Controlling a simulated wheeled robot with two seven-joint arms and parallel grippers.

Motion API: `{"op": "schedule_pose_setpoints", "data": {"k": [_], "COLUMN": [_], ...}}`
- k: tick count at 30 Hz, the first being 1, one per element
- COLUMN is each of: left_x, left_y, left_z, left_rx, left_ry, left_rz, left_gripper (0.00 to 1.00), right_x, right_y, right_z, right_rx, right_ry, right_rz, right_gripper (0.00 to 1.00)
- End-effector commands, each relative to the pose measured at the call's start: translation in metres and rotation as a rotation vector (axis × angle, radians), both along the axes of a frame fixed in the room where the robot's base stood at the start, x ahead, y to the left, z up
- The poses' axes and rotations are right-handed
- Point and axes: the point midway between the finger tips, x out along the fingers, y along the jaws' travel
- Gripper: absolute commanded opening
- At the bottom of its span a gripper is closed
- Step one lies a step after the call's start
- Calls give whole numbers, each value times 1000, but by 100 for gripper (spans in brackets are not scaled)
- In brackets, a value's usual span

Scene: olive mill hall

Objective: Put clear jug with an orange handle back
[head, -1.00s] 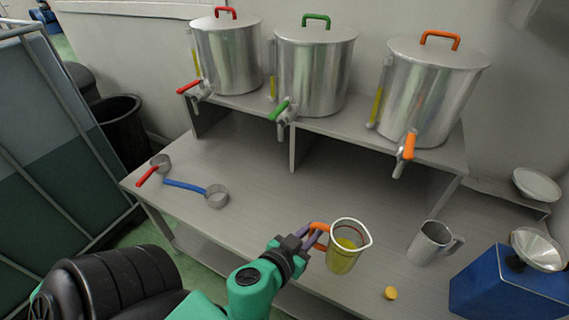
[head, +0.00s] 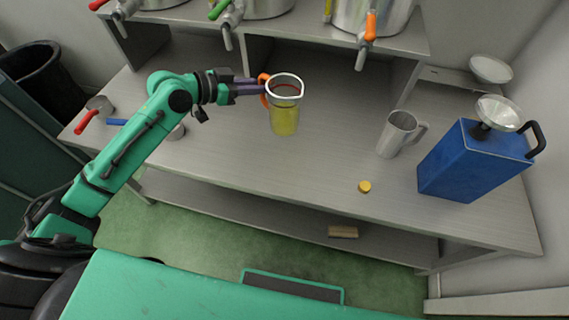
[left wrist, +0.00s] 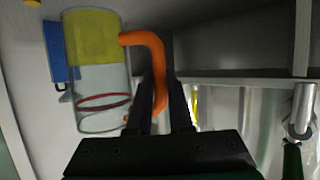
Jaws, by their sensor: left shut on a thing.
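The clear jug (head: 285,112) with an orange handle holds yellow-green liquid and is upright over the middle of the bench. I cannot tell whether its base touches the bench. My left gripper (head: 258,88) reaches in from the left and is shut on the orange handle. In the left wrist view the jug (left wrist: 97,75) shows upside down, with its orange handle (left wrist: 158,70) between the dark fingers (left wrist: 160,105). A red ring line runs around the jug near its rim. My right gripper is not in view.
On the bench (head: 330,165) stand a metal jug (head: 397,135), a yellow cap (head: 365,187) and a blue can (head: 470,160) with a funnel. Steel tanks with taps stand on the raised shelf behind. Red-handled (head: 86,122) and blue-handled (head: 117,122) scoops lie left, partly behind my arm.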

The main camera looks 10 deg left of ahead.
Motion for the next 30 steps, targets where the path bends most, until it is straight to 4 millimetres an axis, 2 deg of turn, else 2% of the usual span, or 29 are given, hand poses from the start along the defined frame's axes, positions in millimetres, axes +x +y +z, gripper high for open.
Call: {"op": "schedule_pose_setpoints", "data": {"k": [1, 3, 6, 8, 10, 14, 21, 24, 30], "left_x": [3, 1, -4, -6, -7, -8, -7, -7, -7], "left_y": [-3, -9, -15, -16, -17, -18, -18, -18, -19], "left_z": [20, 42, 63, 69, 65, 31, -46, -70, -102], "left_rx": [3, 3, 0, -2, -3, -6, -7, -7, -7], "left_ry": [-15, -11, -7, -2, 3, 8, 9, 4, 4], "left_rz": [-57, -129, -195, -215, -226, -227, -224, -224, -224], "left_gripper": [0, 0, 0, 0, 0, 0, 0, 0, 0], "right_x": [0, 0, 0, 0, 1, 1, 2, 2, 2], "right_y": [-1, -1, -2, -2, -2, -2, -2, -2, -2], "right_z": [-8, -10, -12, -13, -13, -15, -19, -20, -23], "right_rx": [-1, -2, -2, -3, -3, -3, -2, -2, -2], "right_ry": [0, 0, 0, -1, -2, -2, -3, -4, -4], "right_rz": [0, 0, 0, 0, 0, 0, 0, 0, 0], "right_gripper": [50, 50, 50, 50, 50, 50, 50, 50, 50]}}
